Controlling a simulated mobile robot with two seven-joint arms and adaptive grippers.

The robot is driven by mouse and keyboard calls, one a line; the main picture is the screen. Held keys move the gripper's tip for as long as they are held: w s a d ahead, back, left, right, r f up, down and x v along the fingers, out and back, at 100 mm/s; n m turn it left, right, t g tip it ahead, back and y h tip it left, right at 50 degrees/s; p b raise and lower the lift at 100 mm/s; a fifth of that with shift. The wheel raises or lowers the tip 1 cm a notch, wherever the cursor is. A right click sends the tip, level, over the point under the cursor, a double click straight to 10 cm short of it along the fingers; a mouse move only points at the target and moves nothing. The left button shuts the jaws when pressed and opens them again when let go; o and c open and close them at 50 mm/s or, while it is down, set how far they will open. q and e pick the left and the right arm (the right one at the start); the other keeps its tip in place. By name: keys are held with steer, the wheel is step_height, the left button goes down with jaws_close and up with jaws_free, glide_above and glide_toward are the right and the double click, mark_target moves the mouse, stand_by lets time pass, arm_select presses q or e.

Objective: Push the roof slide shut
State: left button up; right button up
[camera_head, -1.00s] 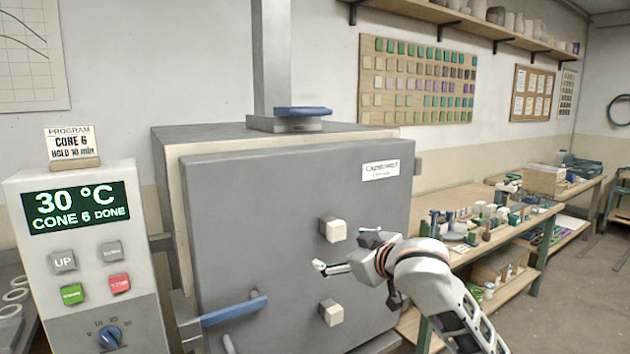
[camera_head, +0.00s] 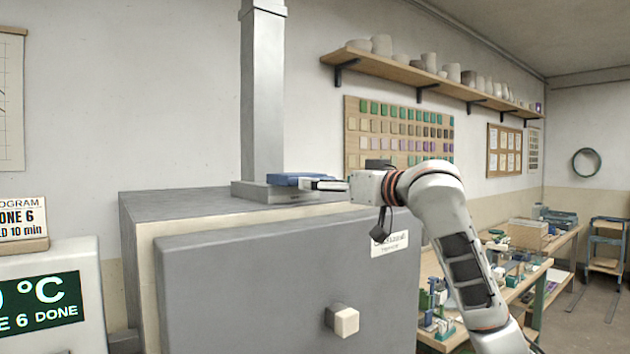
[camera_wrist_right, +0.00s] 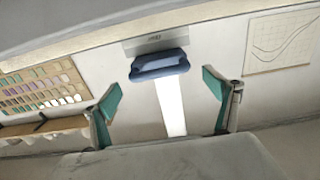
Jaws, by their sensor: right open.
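The roof slide is a flat grey plate with a blue handle (camera_head: 298,180) on top of the grey kiln (camera_head: 270,275), at the foot of the square grey flue (camera_head: 262,95). In the right wrist view the blue handle (camera_wrist_right: 160,65) lies ahead, about centred between the fingers. My right gripper (camera_head: 325,184) is level with the handle, just to its right in the head view. Its green-padded fingers stand wide apart with nothing between them in the wrist view (camera_wrist_right: 163,92). I cannot tell whether a fingertip touches the handle. My left gripper is out of view.
The kiln door has a pale peephole plug (camera_head: 345,321). A controller (camera_head: 45,295) stands at the left. A workbench (camera_head: 540,285) with small wares is at the right. A shelf of pots (camera_head: 430,85) is on the wall above. The roof left of the flue is clear.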

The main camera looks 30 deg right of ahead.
steer(key=w, duration=0.3)
steer(key=shift+w+a+p, duration=0.2)
steer(key=shift+w+p, duration=0.1)
steer(key=shift+w, duration=0.7)
steer(key=c, duration=1.3)
steer(key=w, duration=0.5)
steer(key=shift+w+a, duration=0.3)
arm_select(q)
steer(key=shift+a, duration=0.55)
arm_select(e)
steer(key=o, duration=1.3)
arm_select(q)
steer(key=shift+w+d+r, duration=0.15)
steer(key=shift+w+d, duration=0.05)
arm_select(e)
steer(key=shift+a, duration=0.1)
